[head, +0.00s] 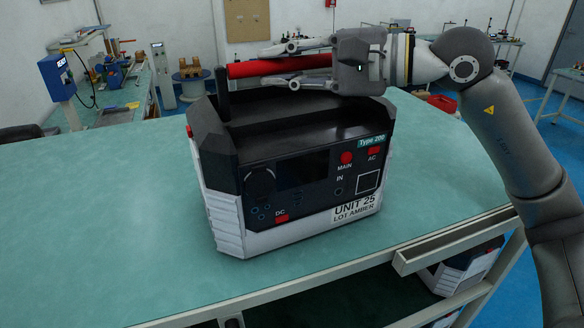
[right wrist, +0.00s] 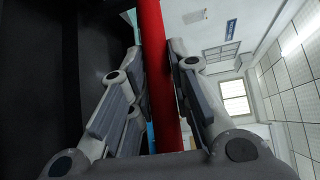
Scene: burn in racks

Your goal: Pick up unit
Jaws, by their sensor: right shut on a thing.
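The unit (head: 300,180) is a black and white box labelled "UNIT 25 LOT AMBER", standing upright on the green table in the head view. Its red handle (head: 262,68) runs across the top. My right gripper (head: 285,62) comes in from the right at the top of the unit, with its fingers on either side of the handle, shut on it. In the right wrist view the red handle (right wrist: 158,60) passes between the two fingers, beside the dark body of the unit (right wrist: 45,70). The unit's underside is hidden. My left gripper is not in view.
The green tabletop (head: 100,215) is clear to the left of the unit. Another similar unit (head: 462,268) stands on a shelf below the table's right edge. A workbench (head: 115,105) with tools stands at the back left, and a cable spool (head: 193,85) is behind the table.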

